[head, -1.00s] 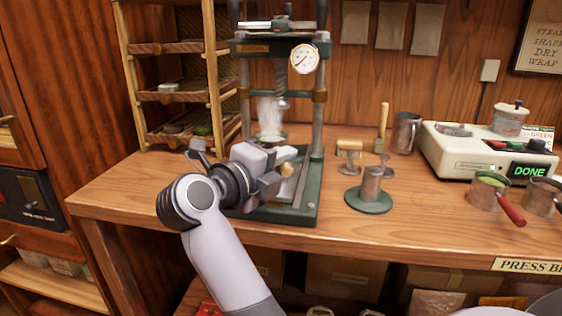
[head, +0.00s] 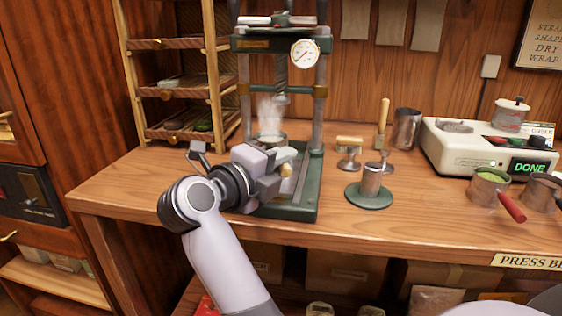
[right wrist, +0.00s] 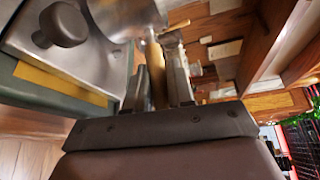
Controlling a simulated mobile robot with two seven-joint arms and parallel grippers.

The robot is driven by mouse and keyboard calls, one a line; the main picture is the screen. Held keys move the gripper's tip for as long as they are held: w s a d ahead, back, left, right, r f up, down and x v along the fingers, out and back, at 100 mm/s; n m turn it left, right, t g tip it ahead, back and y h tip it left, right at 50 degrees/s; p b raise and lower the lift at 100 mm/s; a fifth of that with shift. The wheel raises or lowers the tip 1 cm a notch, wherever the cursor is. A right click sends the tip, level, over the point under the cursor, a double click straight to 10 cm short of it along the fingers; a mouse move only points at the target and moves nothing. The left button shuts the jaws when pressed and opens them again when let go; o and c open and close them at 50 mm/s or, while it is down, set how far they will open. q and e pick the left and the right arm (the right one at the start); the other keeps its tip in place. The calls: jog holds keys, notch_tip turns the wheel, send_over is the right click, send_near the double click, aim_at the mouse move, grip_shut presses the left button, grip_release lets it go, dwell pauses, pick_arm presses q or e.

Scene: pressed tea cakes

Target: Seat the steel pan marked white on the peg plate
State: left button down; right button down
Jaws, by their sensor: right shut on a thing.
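My right gripper (head: 284,186) is low at the front of the green press and hides part of its base. It is shut on a slim brownish handle, which shows between the fingers in the right wrist view (right wrist: 158,88). A steaming steel pan (head: 268,138) is between the press columns, just beyond the gripper. In the right wrist view a steel body (right wrist: 125,14) shows above the fingers. A steel plate with a dark round peg (right wrist: 62,24), which looks like the peg plate, lies to the left there. I cannot make out a white mark or whether pan and plate touch. My left gripper is out of view.
The press columns (head: 318,120) stand close around the gripper. A steel cylinder on a round green base (head: 370,184) stands to the right. A wooden rack (head: 180,90) stands left.

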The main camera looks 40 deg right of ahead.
pick_arm(q)
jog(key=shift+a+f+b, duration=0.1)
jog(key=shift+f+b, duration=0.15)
jog(key=shift+b, duration=0.05)
pick_arm(e)
jog(key=shift+f, duration=0.55)
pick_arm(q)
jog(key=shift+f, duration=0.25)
pick_arm(e)
jog(key=shift+a+f, duration=0.15)
jog(key=shift+f, duration=0.4)
